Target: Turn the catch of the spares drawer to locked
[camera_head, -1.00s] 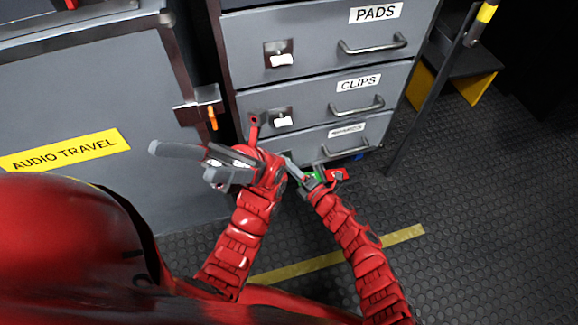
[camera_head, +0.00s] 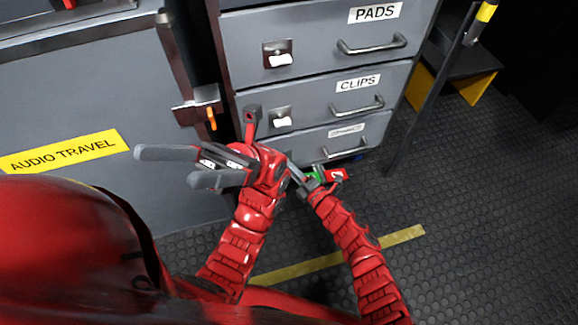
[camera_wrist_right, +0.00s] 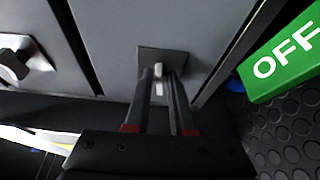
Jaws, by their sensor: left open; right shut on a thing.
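The spares drawer (camera_head: 330,147) is the lowest drawer of the grey cabinet. Its label is too blurred to read clearly. In the right wrist view its catch is a small white lever (camera_wrist_right: 159,88) on a dark square plate (camera_wrist_right: 176,58). My right gripper (camera_wrist_right: 162,74) has its two fingers closed around this lever. In the head view the right gripper (camera_head: 294,171) is at the drawer's left end, and the catch there is hidden by my arms.
The clips drawer's white catch (camera_head: 282,122) and the pads drawer's catch (camera_head: 280,59) are above. A green block marked OFF (camera_wrist_right: 285,60) is close right of my right gripper. The audio travel case (camera_head: 70,110) stands left. A dark post (camera_head: 425,100) stands right; open floor (camera_head: 480,220) lies beyond.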

